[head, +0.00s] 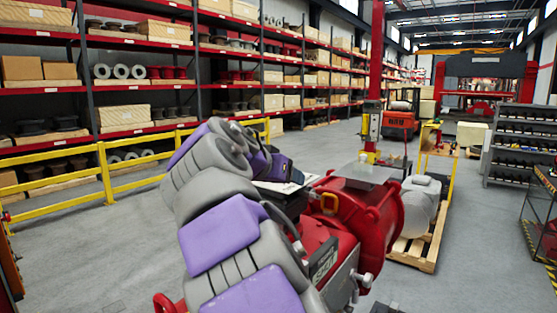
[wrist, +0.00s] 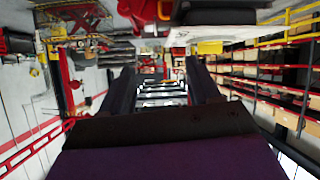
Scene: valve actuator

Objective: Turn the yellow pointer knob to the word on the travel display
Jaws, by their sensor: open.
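I cannot tell whether this ring is the pointer knob. A dark panel with light lettering (head: 324,262) sits low on the red body; the word is not legible, and I cannot tell whether it is the travel display. My gripper (wrist: 162,75) is open and empty in the wrist view, its two dark fingers apart. Red parts of the actuator (wrist: 140,12) cross the top of that view, apart from the fingers. My arm hides part of the actuator.
A yellow rail (head: 120,165) runs along tall red shelves on the left. A wooden pallet (head: 418,250) with a grey rounded unit stands behind the actuator. A dark rack (head: 520,135) is at right. Open grey floor lies between. The wrist view appears upside down.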

